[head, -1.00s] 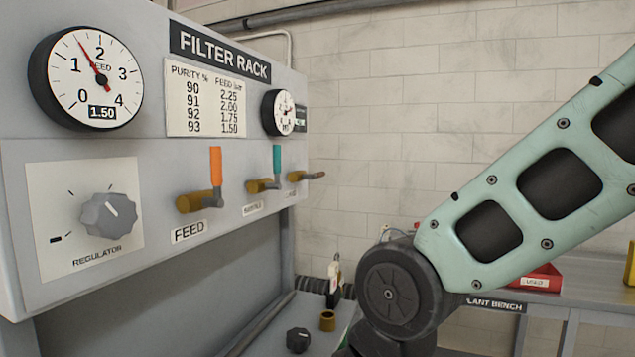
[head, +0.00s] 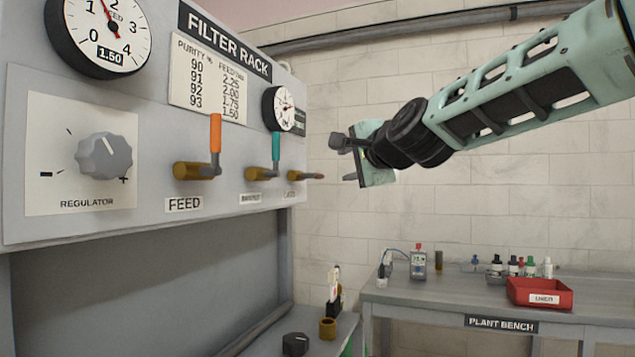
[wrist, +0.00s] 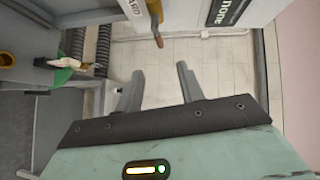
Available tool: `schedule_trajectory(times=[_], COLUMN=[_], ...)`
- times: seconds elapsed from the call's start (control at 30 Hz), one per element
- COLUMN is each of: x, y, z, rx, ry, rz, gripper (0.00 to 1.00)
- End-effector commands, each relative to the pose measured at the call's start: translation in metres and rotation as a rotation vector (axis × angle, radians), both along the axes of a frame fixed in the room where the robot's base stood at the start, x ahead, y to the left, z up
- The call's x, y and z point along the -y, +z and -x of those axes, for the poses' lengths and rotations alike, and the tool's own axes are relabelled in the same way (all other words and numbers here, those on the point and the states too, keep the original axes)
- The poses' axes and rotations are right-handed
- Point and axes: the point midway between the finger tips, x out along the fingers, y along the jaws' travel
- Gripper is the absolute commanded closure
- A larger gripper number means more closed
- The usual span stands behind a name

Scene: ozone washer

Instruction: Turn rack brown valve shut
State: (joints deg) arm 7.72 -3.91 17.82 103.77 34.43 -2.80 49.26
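The brown valve (head: 305,175) is the last of the valves along the filter rack's (head: 150,235) front face. Its brown lever lies level, pointing right in the head view. In the wrist view its lever (wrist: 157,35) shows at the top centre, ahead of the fingers. My gripper (head: 343,160) is to the right of the lever, apart from it, with its fingers toward the rack. In the wrist view my gripper (wrist: 158,76) is open with nothing between its two fingers.
An orange-handled feed valve (head: 215,135) and a teal-handled valve (head: 276,148) stand upright beside it. A regulator knob (head: 105,156) is at left. The plant bench (head: 440,296) holds a red tray (head: 540,293) and bottles.

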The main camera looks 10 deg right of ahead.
Motion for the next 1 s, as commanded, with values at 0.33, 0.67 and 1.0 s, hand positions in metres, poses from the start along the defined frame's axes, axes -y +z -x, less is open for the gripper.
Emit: schedule_trajectory(times=[0.33,0.67,1.0], x=[-0.011,-0.020,-0.025], y=[-0.007,-0.017,-0.023], z=[-0.065,-0.127,-0.158], rx=[-0.006,-0.005,-0.004], ry=[0.003,0.004,0.003], rz=[0.001,0.002,0.005], gripper=[0.62,0.62,0.62])
